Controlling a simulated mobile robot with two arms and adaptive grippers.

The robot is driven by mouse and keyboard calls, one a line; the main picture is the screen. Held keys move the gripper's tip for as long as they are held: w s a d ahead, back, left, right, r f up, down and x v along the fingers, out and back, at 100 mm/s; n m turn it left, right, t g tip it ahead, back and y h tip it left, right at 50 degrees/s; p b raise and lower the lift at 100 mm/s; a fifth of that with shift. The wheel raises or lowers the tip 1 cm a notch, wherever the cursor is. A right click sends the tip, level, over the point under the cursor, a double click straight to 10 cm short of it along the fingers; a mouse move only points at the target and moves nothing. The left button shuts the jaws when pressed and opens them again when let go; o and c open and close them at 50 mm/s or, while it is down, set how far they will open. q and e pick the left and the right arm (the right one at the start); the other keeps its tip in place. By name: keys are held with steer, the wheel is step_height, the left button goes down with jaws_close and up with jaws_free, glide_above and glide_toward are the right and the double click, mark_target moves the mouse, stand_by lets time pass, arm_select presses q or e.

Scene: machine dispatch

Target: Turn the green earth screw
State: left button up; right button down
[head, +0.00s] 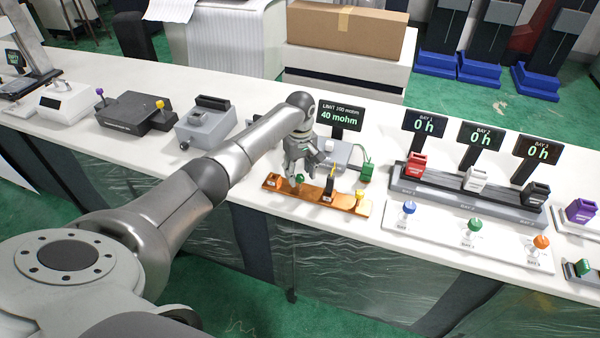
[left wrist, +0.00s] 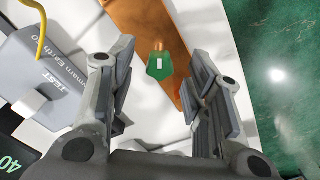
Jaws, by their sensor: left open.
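The green earth screw (head: 300,178) stands on the orange-brown bar (head: 283,187) on the white bench. My left gripper (head: 303,168) points down over it and partly hides it. In the left wrist view the screw (left wrist: 159,67) has a green head with a small white mark, beside a copper-coloured piece. It lies between the two open fingers (left wrist: 161,62), with a visible gap on each side. The fingers hold nothing. Whether their tips are level with the head is hard to tell. My right gripper is not in view.
An earth tester (left wrist: 55,80) with a display (head: 340,115) reading 40 mohm stands behind the bar. A black-and-yellow piece (head: 329,187) and a yellow knob (head: 359,196) are on the bar's right part. Bay screens (head: 424,124) and coloured knobs (head: 409,208) stand to the right.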

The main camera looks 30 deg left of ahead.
arm_select(q)
steer(key=shift+f, duration=0.6)
jaws_close()
